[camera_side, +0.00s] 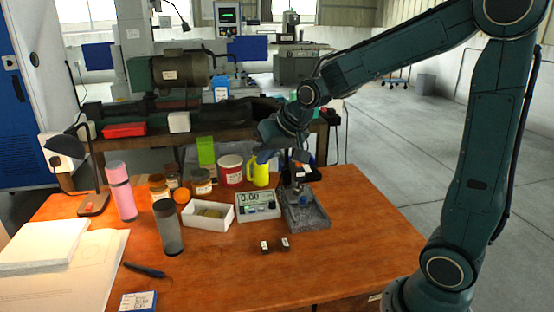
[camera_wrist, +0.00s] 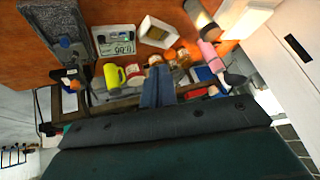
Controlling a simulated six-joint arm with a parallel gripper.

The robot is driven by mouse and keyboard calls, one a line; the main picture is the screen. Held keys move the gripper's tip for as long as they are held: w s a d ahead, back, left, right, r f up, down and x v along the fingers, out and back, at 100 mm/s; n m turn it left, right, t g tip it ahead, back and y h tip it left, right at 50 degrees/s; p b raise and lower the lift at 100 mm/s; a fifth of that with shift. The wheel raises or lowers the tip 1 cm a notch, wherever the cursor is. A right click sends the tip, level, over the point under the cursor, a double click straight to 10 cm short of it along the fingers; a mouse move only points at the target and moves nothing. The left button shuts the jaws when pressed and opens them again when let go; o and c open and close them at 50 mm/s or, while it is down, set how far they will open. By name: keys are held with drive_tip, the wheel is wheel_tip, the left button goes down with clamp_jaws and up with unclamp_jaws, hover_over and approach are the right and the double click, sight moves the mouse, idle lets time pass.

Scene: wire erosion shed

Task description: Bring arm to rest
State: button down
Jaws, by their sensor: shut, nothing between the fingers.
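My dark teal arm reaches in from the right over the back of the orange-brown wooden table (camera_side: 345,240). My gripper (camera_side: 263,156) is above the rear of the table, close to the yellow mug (camera_side: 259,172) in the side view. In the wrist view its blue-grey fingers (camera_wrist: 157,70) lie together with nothing between them. Beyond them there are the jars and the yellow mug (camera_wrist: 113,76). I cannot tell the exact gap between the fingertips and the mug or jars.
A pink bottle (camera_side: 121,190), dark tumbler (camera_side: 169,232) and lamp (camera_side: 93,203) stand left. The table's front right is clear.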

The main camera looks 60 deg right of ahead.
drive_tip(key=s+a+r+n, duration=0.1)
drive_tip(key=s+a+n, duration=0.1)
drive_tip(key=s, duration=0.9)
drive_tip(key=s+a+r+n+g, duration=0.1)
drive_tip(key=s+a, duration=0.3)
drive_tip(key=s, duration=0.8)
drive_tip(key=shift+s+r+n+g, duration=0.2)
drive_tip(key=shift+r+n+g, duration=0.1)
drive_tip(key=shift+r+n, duration=0.45)
